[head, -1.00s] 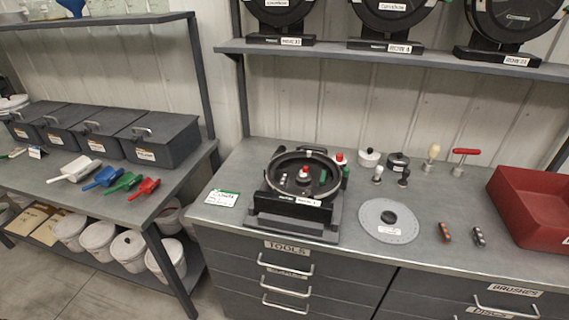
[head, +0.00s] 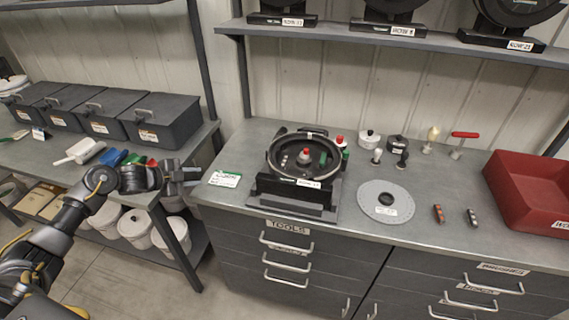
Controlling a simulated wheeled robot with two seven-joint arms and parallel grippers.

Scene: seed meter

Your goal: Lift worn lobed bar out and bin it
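The seed meter (head: 302,157), a round black housing with an open dark bowl and a red-topped knob inside, sits on a black stand on the bench. I cannot make out a lobed bar inside it at this size. Two small bars, one red and dark (head: 438,213) and one grey and dark (head: 472,217), lie on the bench to the right. A red bin (head: 532,205) with a cut-off label stands at the right edge. My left gripper (head: 190,176) hangs left of the bench, apart from the meter, its fingers spread and empty. My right gripper is out of view.
A grey disc (head: 385,204) lies right of the meter. Small knobs, pots and a red T-handle (head: 464,136) stand behind it. A shelf (head: 400,42) overhangs the back. The bench front is mostly clear.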

